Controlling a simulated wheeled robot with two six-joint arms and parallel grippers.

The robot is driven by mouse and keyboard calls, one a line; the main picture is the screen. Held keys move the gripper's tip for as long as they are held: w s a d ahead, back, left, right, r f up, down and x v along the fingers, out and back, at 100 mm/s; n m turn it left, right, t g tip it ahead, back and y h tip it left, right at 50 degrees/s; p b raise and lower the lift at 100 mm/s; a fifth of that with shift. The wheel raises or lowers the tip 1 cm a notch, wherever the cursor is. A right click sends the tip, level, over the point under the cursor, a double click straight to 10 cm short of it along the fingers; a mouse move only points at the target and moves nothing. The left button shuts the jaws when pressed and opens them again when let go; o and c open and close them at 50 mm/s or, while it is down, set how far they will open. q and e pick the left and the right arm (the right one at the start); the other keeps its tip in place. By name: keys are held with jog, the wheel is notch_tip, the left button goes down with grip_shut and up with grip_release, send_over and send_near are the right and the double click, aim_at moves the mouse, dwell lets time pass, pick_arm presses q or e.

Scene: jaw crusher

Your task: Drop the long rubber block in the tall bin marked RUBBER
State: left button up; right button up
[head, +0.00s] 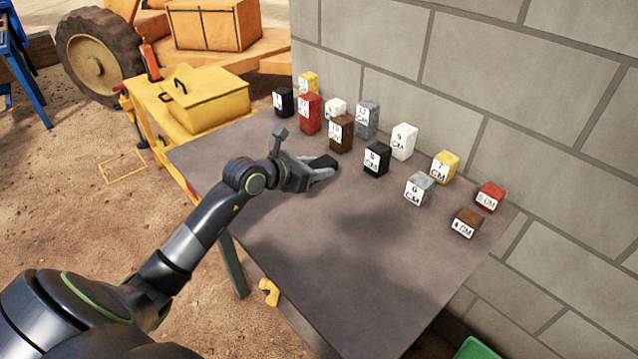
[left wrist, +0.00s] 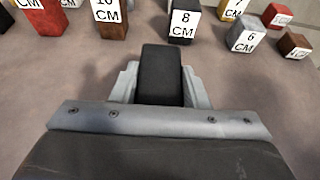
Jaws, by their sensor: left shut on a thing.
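My left gripper (head: 318,174) is shut on a black block (left wrist: 161,72), over the grey table (head: 330,265). The block's dark end (head: 323,162) shows past the fingers in the head view. In the left wrist view it sits between the two grey fingers (left wrist: 160,92), with no label visible on it. I cannot tell whether the block touches the table. No bin with a readable RUBBER mark is in view. My right gripper is not in view.
Several labelled blocks stand along the table's wall side, among them a black 8 CM block (head: 377,158) and a grey 6 CM block (head: 419,189). A block wall (head: 480,75) rises behind. A green edge (head: 475,350) shows bottom right. The table's front is clear.

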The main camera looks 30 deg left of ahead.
aim_at(316, 194)
pick_arm(q)
jog(key=shift+f, duration=3)
jog(key=shift+f, duration=0.15)
jog(key=o, duration=1.1)
